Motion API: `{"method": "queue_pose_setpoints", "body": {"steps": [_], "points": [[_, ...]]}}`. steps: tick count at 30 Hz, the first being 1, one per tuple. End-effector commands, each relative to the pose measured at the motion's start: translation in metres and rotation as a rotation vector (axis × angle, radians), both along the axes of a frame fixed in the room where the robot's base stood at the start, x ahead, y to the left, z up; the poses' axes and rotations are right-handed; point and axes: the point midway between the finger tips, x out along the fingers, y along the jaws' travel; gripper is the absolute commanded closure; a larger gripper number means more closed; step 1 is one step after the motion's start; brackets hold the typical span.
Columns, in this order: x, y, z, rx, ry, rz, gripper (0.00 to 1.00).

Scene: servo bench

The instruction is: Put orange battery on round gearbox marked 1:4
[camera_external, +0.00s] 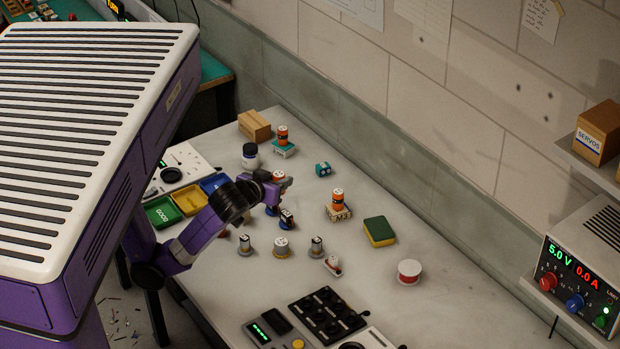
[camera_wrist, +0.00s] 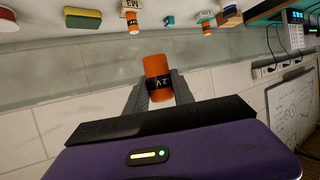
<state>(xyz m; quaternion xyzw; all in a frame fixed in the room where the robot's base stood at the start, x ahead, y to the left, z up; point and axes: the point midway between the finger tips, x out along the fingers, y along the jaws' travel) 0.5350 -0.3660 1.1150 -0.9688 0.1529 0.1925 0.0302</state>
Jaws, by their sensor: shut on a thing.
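My gripper (camera_wrist: 158,92) is shut on an orange battery (camera_wrist: 157,68) with a black band, seen between its fingers in the wrist view. In the external view my gripper (camera_external: 277,188) is over the left-middle of the bench, with the orange end of the held battery (camera_external: 278,175) just visible. Several small gearbox-like parts stand on the bench in front of it: a round one with a yellowish base (camera_external: 282,247), a grey one to its left (camera_external: 245,243), another to its right (camera_external: 316,246). Their markings are too small to read, so I cannot tell which is 1:4.
Other orange batteries stand on a labelled block (camera_external: 338,213) and on a teal-based block (camera_external: 284,150). A yellow-green sponge (camera_external: 379,232), a white-and-red spool (camera_external: 409,272) and a dark tray (camera_external: 327,314) lie around. Coloured bins (camera_external: 162,212) are at left.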

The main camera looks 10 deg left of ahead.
Motion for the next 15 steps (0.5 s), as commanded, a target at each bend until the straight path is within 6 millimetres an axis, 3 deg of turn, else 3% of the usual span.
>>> {"method": "queue_pose_setpoints", "body": {"steps": [1, 9, 15], "points": [[-0.001, 0.001, -0.016, 0.011, 0.002, -0.001, 1.00], [0.000, 0.000, -0.081, 0.008, 0.000, -0.002, 1.00], [0.000, 0.000, -0.117, 0.004, 0.000, -0.005, 1.00]]}}
